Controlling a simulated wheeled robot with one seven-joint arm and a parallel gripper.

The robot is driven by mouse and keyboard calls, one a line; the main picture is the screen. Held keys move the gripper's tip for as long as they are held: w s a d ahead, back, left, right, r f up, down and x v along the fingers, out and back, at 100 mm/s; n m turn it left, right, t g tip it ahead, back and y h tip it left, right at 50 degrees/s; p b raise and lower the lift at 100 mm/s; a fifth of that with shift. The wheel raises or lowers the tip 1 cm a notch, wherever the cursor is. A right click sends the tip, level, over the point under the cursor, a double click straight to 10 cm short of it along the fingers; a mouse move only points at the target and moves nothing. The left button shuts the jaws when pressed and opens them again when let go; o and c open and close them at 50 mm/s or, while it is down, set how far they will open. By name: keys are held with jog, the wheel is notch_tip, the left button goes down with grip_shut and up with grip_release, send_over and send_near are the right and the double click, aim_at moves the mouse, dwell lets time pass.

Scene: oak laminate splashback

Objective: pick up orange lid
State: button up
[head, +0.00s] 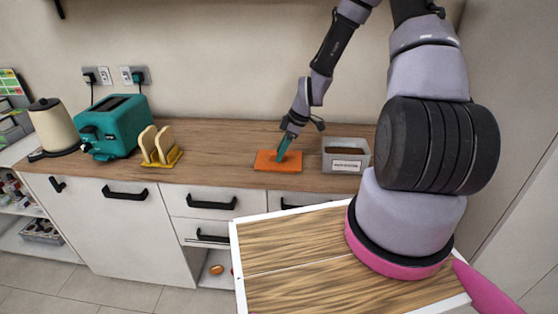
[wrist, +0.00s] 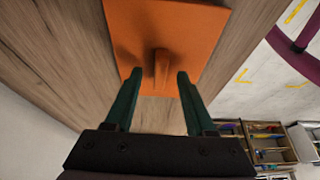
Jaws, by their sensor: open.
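The orange lid (head: 266,162) lies flat on the wooden counter, left of a clear container. It also shows in the wrist view (wrist: 190,35), with an upright orange handle (wrist: 162,70) at its middle. My gripper (head: 281,156) is over the lid, pointing down at it. In the wrist view my gripper (wrist: 160,78) has its two green fingers apart, one on each side of the handle. I cannot tell whether either finger touches the handle.
A clear container (head: 345,156) with a white label stands just right of the lid. A toast rack (head: 160,147), a teal toaster (head: 114,126) and a kettle (head: 53,124) stand to the left. The counter (head: 220,160) is clear between rack and lid.

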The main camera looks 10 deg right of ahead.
jog(key=shift+f, duration=0.2)
grip_shut()
